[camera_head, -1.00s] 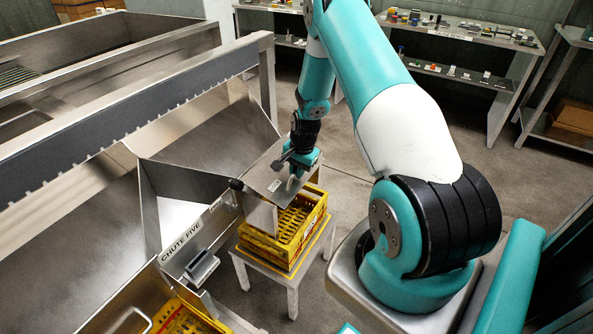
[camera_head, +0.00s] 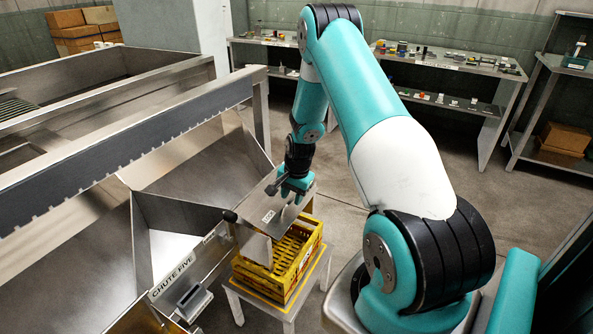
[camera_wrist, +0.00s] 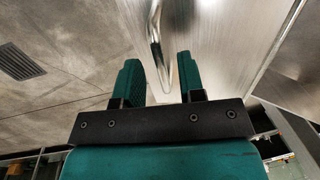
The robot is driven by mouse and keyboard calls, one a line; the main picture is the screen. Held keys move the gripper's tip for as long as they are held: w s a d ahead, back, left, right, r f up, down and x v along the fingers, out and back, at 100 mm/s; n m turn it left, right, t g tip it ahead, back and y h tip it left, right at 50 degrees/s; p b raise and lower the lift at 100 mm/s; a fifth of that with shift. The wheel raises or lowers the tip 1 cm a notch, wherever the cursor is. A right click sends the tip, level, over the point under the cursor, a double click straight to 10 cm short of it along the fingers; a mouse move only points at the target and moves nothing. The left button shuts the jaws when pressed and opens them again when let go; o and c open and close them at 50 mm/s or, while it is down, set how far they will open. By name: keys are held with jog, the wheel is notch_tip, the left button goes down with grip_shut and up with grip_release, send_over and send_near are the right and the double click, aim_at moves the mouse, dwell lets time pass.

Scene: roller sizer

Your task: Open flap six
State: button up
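A slanted grey metal flap (camera_head: 256,211) with a small label, too small to read, sits above a yellow crate beyond the plate marked CHUTE FIVE. I take it as flap six. It stands tilted out from the chute end, its far edge higher. My gripper (camera_head: 291,195) is at the flap's upper part. In the wrist view, a shiny bar handle (camera_wrist: 156,42) runs down into the gap between the two green fingers of my gripper (camera_wrist: 160,72). The fingers are apart, with space beside the bar. The flap's sheet (camera_wrist: 215,45) fills the right side there.
The yellow crate (camera_head: 309,251) stands on a small table (camera_head: 322,272) under the flap. The CHUTE FIVE plate (camera_head: 175,277) and its chute lie at the near left. Shelves with small items (camera_head: 460,63) stand at the back.

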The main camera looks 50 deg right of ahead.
notch_tip(320, 180, up, 15)
jog(key=s, duration=0.2)
jog(key=shift+d, duration=0.3)
jog(key=shift+s, duration=0.1)
jog(key=s+a+r+n+y+p, duration=0.1)
jog(key=a+r+n+p, duration=0.1)
jog(key=a+r+n, duration=0.65)
jog(key=s+a+r+n+y+p, duration=0.15)
jog(key=a+r, duration=0.35)
jog(key=a, duration=0.9)
jog(key=s+a+r+n+p, duration=0.1)
jog(key=s+a+r+n, duration=0.3)
jog(key=s, duration=0.5)
jog(key=s+a+r+n+g+y, duration=0.1)
jog(key=s+a+r+n, duration=0.3)
jog(key=s+a+n, duration=0.4)
jog(key=s+a, duration=0.1)
jog(key=a, duration=0.1)
jog(key=shift+s+a+n+g+p, duration=0.2)
jog(key=shift+a+n+g+p, duration=0.1)
jog(key=shift+a+p, duration=0.1)
